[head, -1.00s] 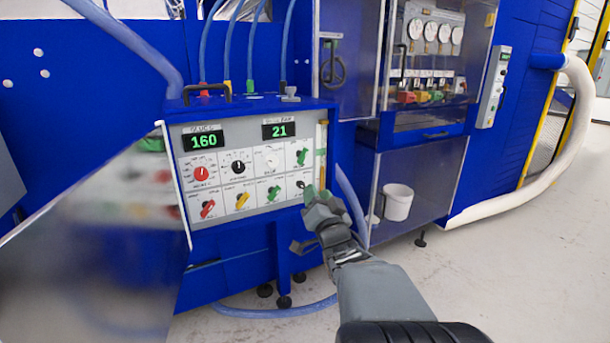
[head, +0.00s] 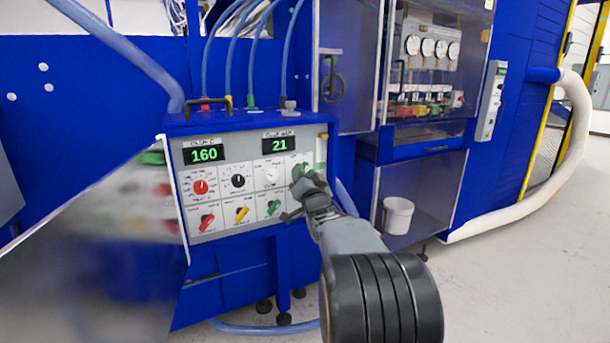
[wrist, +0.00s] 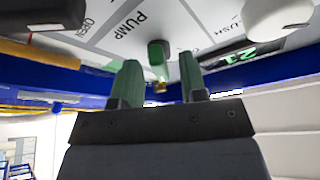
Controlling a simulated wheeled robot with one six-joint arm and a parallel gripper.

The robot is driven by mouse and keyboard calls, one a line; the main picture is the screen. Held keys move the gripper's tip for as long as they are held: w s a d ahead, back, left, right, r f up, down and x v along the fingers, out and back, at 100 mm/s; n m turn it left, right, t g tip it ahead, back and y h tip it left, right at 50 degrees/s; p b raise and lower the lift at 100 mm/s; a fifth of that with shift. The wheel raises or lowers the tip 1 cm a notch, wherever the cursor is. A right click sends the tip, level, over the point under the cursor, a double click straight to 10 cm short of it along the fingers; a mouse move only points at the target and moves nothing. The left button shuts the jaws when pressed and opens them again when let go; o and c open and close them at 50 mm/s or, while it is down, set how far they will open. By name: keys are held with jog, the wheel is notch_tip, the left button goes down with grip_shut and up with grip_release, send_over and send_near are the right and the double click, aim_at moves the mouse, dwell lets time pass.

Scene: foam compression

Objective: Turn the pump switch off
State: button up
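The control panel (head: 222,166) has a grid of dials and switches below two green readouts, 160 and 21. In the wrist view a green knob (wrist: 157,52) sits beside the printed word PUMP. My gripper (wrist: 160,66) is open, its two green fingertips spread to either side of the knob's line and short of it, with nothing held. Contact with the knob is not visible. In the head view my gripper (head: 303,186) is at the panel's right column and hides most of the switches there, so the pump switch's setting is hard to tell.
Red (head: 207,222), yellow (head: 242,215) and green (head: 274,207) switches sit in the lower row, left of my gripper. A white dial (head: 271,174) is close by on the left. Hoses rise from the box top. A white bucket (head: 398,215) stands at right.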

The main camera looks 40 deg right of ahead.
jog(key=shift+c, duration=0.2)
grip_shut()
dwell(0.3)
jog(key=shift+d+n+t+y+b, duration=0.1)
jog(key=shift+n+t+y+b, duration=0.15)
jog(key=shift+n+y+b, duration=1.75)
jog(key=shift+d+n+t+y+p, duration=0.2)
jog(key=shift+n+y+p, duration=0.45)
jog(key=shift+n, duration=3.1)
jog(key=shift+d+n+t+y+b, duration=0.1)
jog(key=shift+n+t+y+b, duration=0.15)
jog(key=shift+n+y+b, duration=1.85)
jog(key=shift+n+h+p, duration=0.45)
jog(key=shift+n+p, duration=0.5)
jog(key=shift+p, duration=0.15)
